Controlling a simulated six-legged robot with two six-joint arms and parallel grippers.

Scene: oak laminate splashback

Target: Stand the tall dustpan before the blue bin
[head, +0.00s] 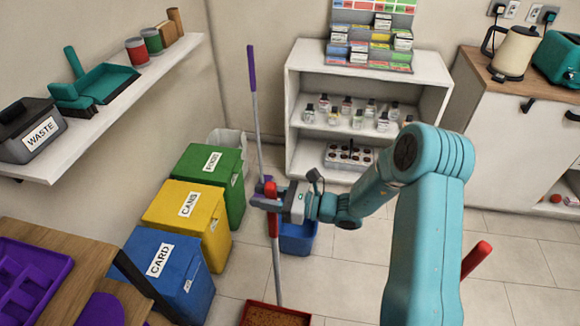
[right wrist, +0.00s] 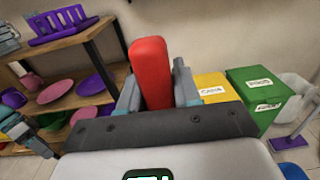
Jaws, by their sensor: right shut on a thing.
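The tall dustpan has a red grip (head: 272,224), a grey shaft and a red pan (head: 250,313) with brown bits in it, cut off by the bottom edge of the head view. My right gripper (head: 268,196) is shut on the red grip, which also stands between its fingers in the right wrist view (right wrist: 151,72). The shaft is near upright; I cannot tell whether the pan touches the floor. The blue bin (head: 192,290), labelled CARD, stands left of the dustpan, with a gap of floor between them.
Yellow (head: 213,235) and green (head: 236,190) bins stand behind the blue one. A blue bucket (head: 298,240) and a purple-handled pole (head: 252,75) are close behind my right gripper. A wooden shelf unit (head: 110,290) stands at lower left.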

